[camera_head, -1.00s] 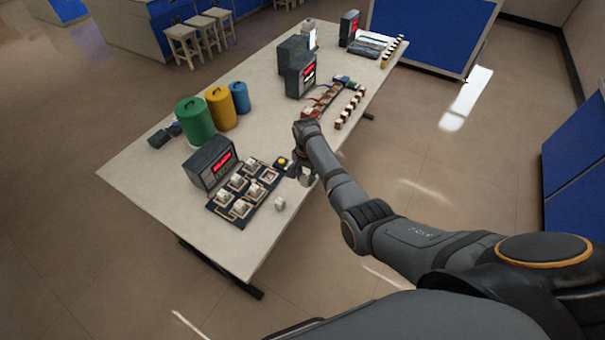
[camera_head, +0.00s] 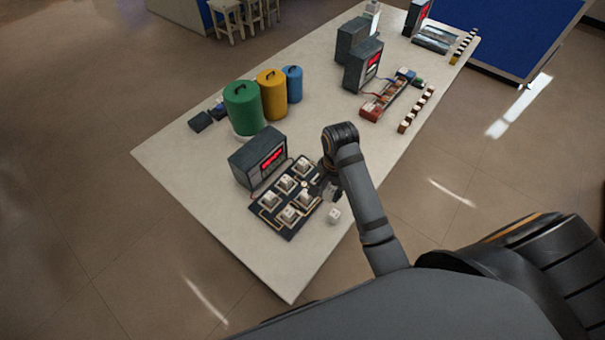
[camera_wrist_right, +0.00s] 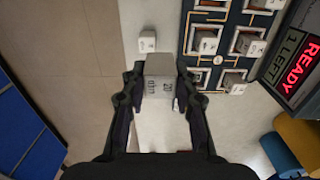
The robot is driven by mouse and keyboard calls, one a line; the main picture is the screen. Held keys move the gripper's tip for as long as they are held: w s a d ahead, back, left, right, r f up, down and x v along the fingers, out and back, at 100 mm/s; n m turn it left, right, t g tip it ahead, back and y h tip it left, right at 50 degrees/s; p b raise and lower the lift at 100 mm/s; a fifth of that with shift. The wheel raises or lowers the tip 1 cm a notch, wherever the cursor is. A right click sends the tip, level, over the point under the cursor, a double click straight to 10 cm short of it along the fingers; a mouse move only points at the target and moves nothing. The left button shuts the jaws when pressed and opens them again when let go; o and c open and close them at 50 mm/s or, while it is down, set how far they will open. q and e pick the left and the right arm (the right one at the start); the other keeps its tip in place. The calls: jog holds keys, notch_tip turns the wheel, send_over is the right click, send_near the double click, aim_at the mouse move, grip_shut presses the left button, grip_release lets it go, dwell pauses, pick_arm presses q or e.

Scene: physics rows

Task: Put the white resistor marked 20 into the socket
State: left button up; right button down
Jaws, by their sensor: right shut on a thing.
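My right gripper (camera_head: 328,190) is shut on a white block-shaped resistor (camera_wrist_right: 159,88), whose face appears to read 20 in the right wrist view. The gripper holds it beside the right edge of the dark socket board (camera_head: 288,228); the board also shows in the right wrist view (camera_wrist_right: 222,61). Several white resistors stand on the board, among orange-outlined tracks. An orange-outlined space (camera_wrist_right: 199,75) on the board's near side looks empty, but I cannot tell its inside clearly. My left gripper is not in view.
A loose white block (camera_head: 333,215) lies on the table just right of the board. A meter box (camera_head: 257,158) with a red READY display stands behind the board. Green (camera_head: 243,108), yellow (camera_head: 272,94) and blue (camera_head: 293,84) canisters stand farther back. The table's front left is clear.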

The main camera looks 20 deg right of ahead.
jog(key=shift+s+r, duration=0.2)
jog(key=shift+s, duration=0.15)
jog(key=shift+w+d+f+b, duration=0.15)
jog(key=shift+w+f+b, duration=0.15)
jog(key=shift+b, duration=0.1)
jog(key=w+d+f, duration=0.1)
jog(key=w+f, duration=0.1)
jog(key=w, duration=0.2)
jog(key=w+d+f, duration=0.1)
jog(key=w+f, duration=0.2)
jog(key=w, duration=0.1)
jog(key=w+d+f, duration=0.1)
jog(key=w+f, duration=0.2)
jog(key=w, duration=0.1)
jog(key=shift+d+f, duration=0.1)
jog(key=shift+d, duration=0.15)
jog(key=shift+w+d+f, duration=0.1)
jog(key=shift+w+f, duration=0.25)
jog(key=shift+f, duration=0.1)
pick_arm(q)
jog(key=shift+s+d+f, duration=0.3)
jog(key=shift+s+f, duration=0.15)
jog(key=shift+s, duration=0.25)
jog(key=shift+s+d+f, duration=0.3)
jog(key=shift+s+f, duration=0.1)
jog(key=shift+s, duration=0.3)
pick_arm(e)
jog(key=shift+w+f, duration=0.1)
jog(key=shift+f, duration=1.55)
